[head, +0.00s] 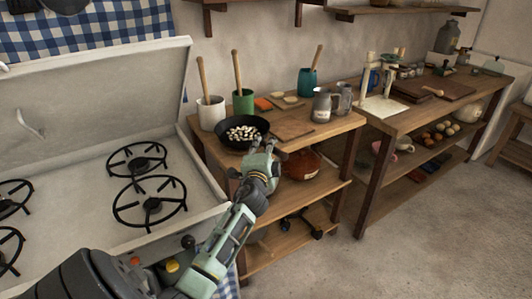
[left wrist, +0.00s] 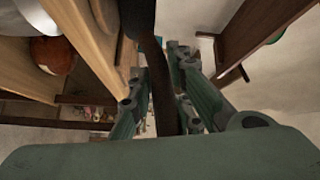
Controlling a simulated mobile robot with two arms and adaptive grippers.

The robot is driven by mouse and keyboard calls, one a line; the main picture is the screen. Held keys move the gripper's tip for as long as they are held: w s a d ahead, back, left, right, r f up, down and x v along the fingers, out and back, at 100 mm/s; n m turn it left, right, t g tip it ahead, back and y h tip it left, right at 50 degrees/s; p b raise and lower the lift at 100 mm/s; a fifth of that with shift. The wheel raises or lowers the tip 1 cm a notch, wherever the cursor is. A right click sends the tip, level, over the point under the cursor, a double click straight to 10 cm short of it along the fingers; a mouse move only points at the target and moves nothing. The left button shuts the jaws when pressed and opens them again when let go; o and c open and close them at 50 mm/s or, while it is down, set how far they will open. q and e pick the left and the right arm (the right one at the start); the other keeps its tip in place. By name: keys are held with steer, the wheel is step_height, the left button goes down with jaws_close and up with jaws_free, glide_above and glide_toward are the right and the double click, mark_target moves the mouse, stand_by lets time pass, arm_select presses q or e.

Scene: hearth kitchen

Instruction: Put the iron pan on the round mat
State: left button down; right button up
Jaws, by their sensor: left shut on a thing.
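The black iron pan (head: 262,125) is at the left front part of the small wooden table, with several small whitish pieces in it. I cannot tell whether it rests on the top or hangs just above it. My left gripper (head: 262,151) is at the pan's near side, over the table's front edge. In the left wrist view its fingers (left wrist: 163,95) are shut on the dark pan handle (left wrist: 150,50), which runs between them. I cannot make out a round mat in either view. My right gripper is not in view.
A square wooden board (head: 297,130) lies right of the pan. Behind stand a white crock (head: 211,114), a green crock (head: 243,102) and a metal jug (head: 322,105). The stove (head: 100,210) with its raised lid is at left. Open floor (head: 400,255) is at right.

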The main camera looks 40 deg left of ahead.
arm_select(q)
steer(key=shift+f, duration=0.85)
steer(key=c, duration=2.1)
jaws_free()
steer(key=shift+f, duration=0.3)
steer(key=o, duration=0.5)
steer(key=shift+r, duration=0.1)
steer(key=b+v, duration=0.1)
steer(key=v, duration=1.1)
steer(key=shift+s+r, duration=0.1)
